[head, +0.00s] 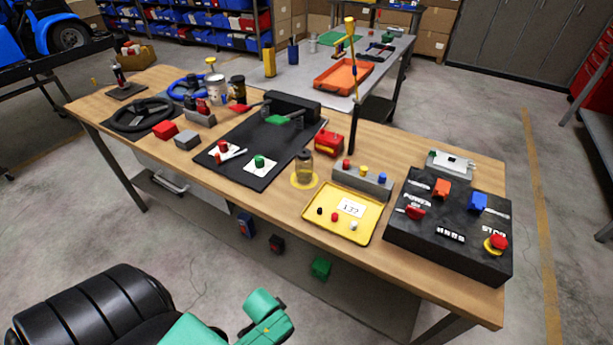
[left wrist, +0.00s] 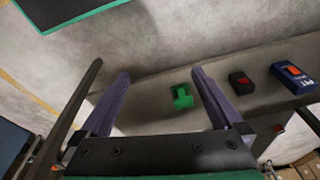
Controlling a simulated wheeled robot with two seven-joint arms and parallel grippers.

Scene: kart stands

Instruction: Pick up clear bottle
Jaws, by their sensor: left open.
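The clear bottle (head: 304,168) stands upright on a round yellow disc (head: 295,183) near the front middle of the wooden table (head: 215,195). It looks see-through with a brownish tint and a darker top. My left gripper (left wrist: 161,74) is open in the left wrist view, with nothing between its two fingers. Its fingers are apart from the bottle, which is not in the left wrist view. My right gripper is in neither view.
A yellow tray (head: 376,233) and a grey button block (head: 362,182) stand right of the bottle. A black mat (head: 232,172) lies left, a red box (head: 328,143) behind. Below the tabletop are a green part (left wrist: 182,96) and a blue box (left wrist: 292,77).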

